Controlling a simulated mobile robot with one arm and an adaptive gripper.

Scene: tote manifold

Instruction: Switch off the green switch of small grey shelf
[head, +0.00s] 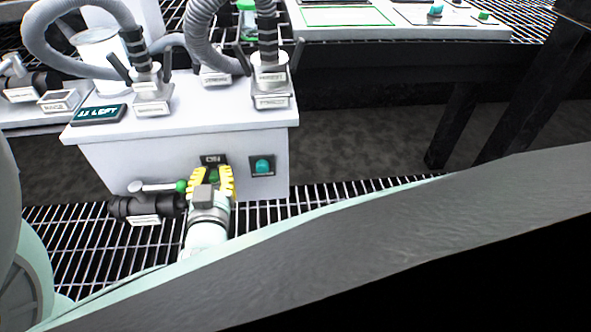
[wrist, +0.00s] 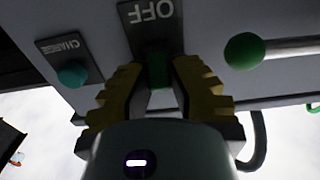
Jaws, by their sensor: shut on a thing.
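The small grey shelf (head: 185,148) is a pale grey box-like unit in the left half of the head view. Its green switch (head: 213,177) sits on the front face below a dark label plate. In the wrist view the switch (wrist: 158,72) is between my fingers, and the label (wrist: 151,12) beside it reads OFF, upside down. My gripper (head: 211,172) has yellow fingers shut on the green switch. The fingers hide its sides. The wrist view also shows my gripper (wrist: 157,68) close against the panel.
A teal round button (head: 262,166) on a dark plate is just right of the switch. A dark valve (head: 147,207) with a green-tipped lever (head: 160,187) is close on the left. Grey hoses (head: 196,20) and fittings stand on top. Open floor lies right of the shelf.

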